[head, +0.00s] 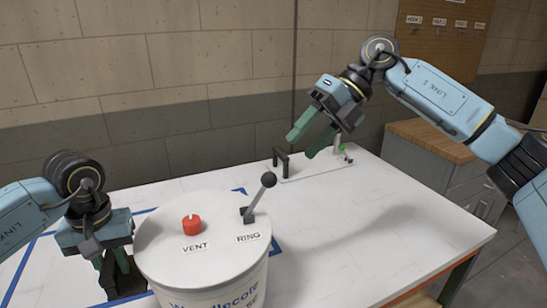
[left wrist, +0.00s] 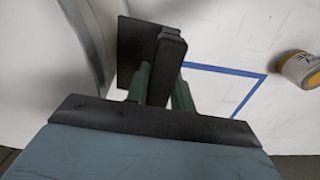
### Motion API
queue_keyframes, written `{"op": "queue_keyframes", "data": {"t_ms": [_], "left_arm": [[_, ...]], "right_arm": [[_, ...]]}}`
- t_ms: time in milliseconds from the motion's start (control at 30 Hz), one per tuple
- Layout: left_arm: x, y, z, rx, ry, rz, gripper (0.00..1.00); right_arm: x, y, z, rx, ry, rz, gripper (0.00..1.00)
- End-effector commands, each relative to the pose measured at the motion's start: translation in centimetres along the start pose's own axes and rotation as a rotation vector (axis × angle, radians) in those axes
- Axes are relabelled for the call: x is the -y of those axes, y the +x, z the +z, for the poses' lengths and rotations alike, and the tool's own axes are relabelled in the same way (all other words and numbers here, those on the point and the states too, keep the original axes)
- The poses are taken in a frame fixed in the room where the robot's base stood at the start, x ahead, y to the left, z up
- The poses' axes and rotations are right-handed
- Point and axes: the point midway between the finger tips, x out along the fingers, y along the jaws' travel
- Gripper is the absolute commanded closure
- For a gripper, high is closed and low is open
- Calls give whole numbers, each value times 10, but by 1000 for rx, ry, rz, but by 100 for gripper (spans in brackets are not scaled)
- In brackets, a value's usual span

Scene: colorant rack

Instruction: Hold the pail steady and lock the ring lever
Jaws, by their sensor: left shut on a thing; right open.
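The white pail (head: 205,275) stands upright on the table, its lid marked VENT and RING. The ring lever (head: 261,196) is a grey rod with a black ball knob, rising tilted to the right from a black base at the lid's right side. A red vent knob (head: 191,224) sits on the lid. My left gripper (head: 112,268) is at the pail's left side. In the left wrist view its green fingers are shut on a black handle (left wrist: 166,68) beside the pail wall (left wrist: 75,50). My right gripper (head: 301,147) is open and empty, above and beyond the lever, touching nothing.
A small fixture plate (head: 315,170) with a black bracket and a green-marked part stands at the table's back. Blue tape (head: 277,247) marks the white table (head: 400,230). A yellow-banded can (left wrist: 300,68) shows in the left wrist view. The table's right side is clear.

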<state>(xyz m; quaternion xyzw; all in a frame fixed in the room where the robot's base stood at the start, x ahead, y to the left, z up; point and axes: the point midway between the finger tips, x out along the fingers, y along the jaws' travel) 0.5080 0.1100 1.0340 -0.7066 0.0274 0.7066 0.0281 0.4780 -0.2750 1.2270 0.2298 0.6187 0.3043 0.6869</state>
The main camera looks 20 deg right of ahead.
Motion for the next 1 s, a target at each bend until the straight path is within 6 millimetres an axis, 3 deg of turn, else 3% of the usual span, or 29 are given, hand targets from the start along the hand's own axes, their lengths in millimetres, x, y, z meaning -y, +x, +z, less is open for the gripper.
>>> {"op": "queue_keyframes", "data": {"t_ms": [133,433,467,633,1000], "left_arm": [[0,0,0,1,-2,0,100],[0,0,0,0,-1,1,100],[0,0,0,0,-1,1,73],[0,0,0,0,0,1,51],[0,-7,-1,-2,0,1,51]], "right_arm": [[0,-12,0,0,-1,1,52],[0,-14,0,0,-1,1,52],[0,-14,0,0,-1,1,52],[0,-14,0,0,-1,0,52],[0,-14,0,0,-1,0,52]]}}
